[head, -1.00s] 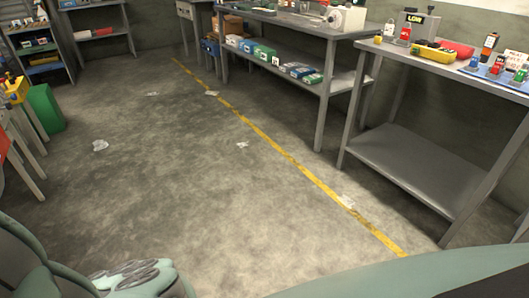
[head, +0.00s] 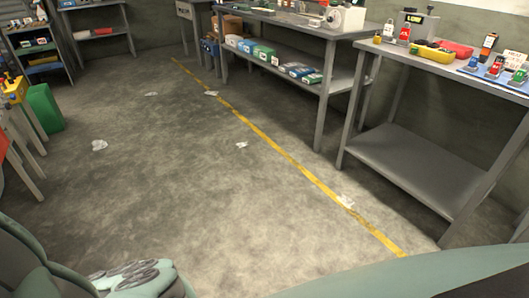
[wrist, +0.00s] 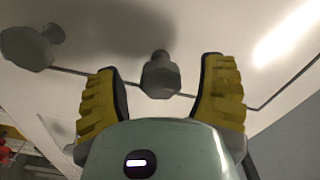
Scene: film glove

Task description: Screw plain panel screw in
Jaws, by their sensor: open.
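In the wrist view, a grey screw (wrist: 160,77) stands out from a pale panel (wrist: 215,25). My gripper (wrist: 162,75) has its two yellow-padded fingers spread, one on each side of this screw, with gaps visible between. A second grey screw (wrist: 30,48) with a faceted head stands out of the panel further left, outside the fingers. I cannot tell from markings which screw is the plain one, nor how deep either sits. The gripper is not seen in the head view.
A thin dark line (wrist: 267,101) crosses the panel. In the head view, a grey workbench (head: 420,170) with padlocks and tags stands at right, another bench (head: 290,22) behind it. A green bin (head: 45,108) stands at left. The floor between is open, with a yellow line (head: 290,158) and scraps.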

